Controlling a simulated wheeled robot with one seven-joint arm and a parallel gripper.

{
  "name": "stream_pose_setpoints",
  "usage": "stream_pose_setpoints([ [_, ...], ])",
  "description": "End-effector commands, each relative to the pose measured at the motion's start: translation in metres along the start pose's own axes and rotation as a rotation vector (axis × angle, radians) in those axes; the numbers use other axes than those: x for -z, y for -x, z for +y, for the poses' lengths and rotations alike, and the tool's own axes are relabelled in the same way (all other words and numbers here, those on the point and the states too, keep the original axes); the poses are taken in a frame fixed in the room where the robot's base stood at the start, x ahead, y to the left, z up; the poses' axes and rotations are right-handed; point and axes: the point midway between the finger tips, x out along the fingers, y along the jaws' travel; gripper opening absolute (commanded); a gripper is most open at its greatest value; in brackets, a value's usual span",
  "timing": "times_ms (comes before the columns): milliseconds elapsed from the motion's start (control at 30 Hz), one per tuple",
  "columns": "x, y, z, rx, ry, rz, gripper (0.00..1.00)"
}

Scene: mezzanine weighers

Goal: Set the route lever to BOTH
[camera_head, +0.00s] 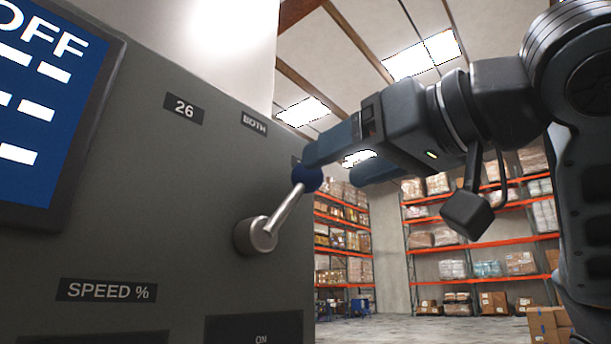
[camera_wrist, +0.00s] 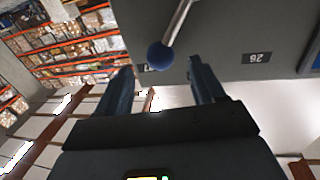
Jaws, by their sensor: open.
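The route lever (camera_head: 284,212) is a silver rod on a round metal hub (camera_head: 256,236), with a dark blue ball knob (camera_head: 308,178). It stands out from the grey panel and slants up to the right. The BOTH label (camera_head: 254,124) is above the hub; the lever points to the right of it. Another label near the knob is mostly hidden by my gripper. My gripper (camera_head: 335,163) is open at the knob. In the wrist view the knob (camera_wrist: 160,56) lies between the two fingertips, with gaps on both sides, and the rod (camera_wrist: 178,22) runs up from it.
The panel also carries a 26 label (camera_head: 184,109), a blue screen reading OFF (camera_head: 45,110), a SPEED % label (camera_head: 112,291) and an ON label (camera_head: 261,340). Orange shelving with boxes (camera_head: 480,245) stands far behind. The space right of the panel is open floor.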

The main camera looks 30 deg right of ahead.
Motion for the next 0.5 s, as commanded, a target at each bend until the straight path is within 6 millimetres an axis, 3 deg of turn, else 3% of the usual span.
stream_pose_setpoints([
  [300,0.001,-0.048,0.0,0.0,-0.001,-0.002,0.69],
  [500,0.001,-0.065,0.0,0.001,0.0,0.0,0.69],
])
